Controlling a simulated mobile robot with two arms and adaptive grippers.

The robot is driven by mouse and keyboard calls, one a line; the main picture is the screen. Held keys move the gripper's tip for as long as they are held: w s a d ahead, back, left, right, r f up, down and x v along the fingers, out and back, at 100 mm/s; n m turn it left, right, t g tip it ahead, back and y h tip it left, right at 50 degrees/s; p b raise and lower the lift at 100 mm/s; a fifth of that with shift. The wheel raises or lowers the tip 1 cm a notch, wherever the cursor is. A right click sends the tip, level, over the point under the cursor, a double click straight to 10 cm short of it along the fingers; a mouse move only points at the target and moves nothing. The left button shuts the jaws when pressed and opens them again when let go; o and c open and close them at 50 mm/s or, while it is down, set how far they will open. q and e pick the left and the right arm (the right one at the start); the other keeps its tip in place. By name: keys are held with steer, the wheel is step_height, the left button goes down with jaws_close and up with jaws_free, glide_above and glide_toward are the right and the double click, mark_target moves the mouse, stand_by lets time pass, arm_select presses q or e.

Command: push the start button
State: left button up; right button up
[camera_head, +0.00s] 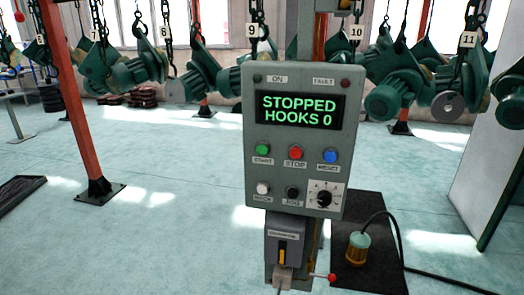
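The green start button (262,149) is at the left of the upper button row on a grey control panel (254,107), with a START label under it. The panel's display (297,109) reads "STOPPED HOOKS 0" in green letters. To the right of the green button are a red stop button (295,153) and a blue reset button (330,156). Below are a white button (263,188), a black button (292,192) and a rotary knob (324,198). Neither of my grippers is in view, and nothing covers the start button.
Green motor-like parts (203,83) hang from numbered hooks behind the panel. A red post (80,120) stands at left. A dark mat (368,215) lies at right with a lamp-like object (357,250) and a cable (430,272). The pale floor is mostly clear.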

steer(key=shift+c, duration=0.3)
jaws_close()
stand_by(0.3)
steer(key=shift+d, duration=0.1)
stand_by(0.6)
